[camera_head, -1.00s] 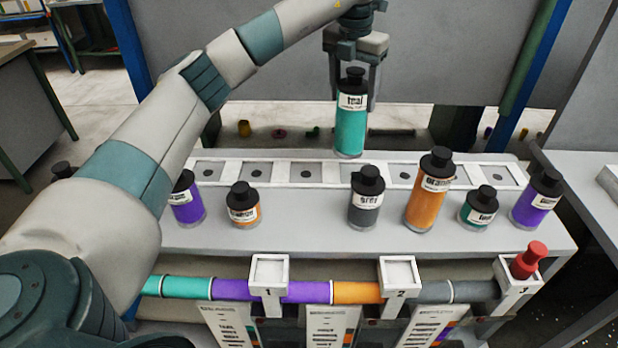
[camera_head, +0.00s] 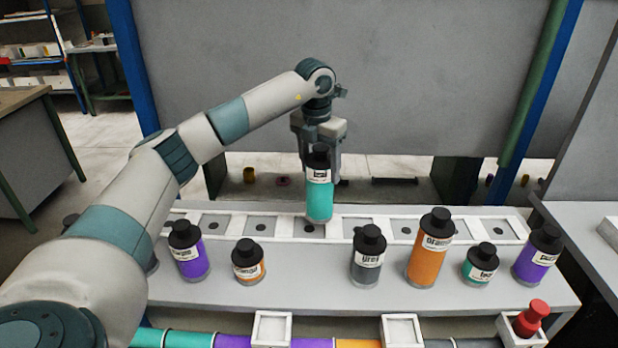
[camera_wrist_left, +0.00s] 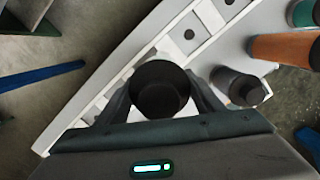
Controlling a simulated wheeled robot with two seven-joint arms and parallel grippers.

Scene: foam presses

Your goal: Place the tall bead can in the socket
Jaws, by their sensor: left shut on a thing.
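My left gripper (camera_head: 318,148) is shut on a tall teal can (camera_head: 319,200) with a black cap and a white label. It holds the can upright over the white socket rail (camera_head: 381,225), which has several square sockets with dark round centres. The can's foot is at one of the middle sockets; I cannot tell whether it touches. In the left wrist view the can's black cap (camera_wrist_left: 160,90) sits between the fingers and hides the socket below. My right gripper is not in view.
In front of the rail stand a purple can (camera_head: 188,255), a small orange can (camera_head: 247,265), a grey can (camera_head: 367,262), a tall orange can (camera_head: 428,255), a small teal can (camera_head: 480,266) and another purple can (camera_head: 537,258). A red plunger (camera_head: 530,318) is at the front right.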

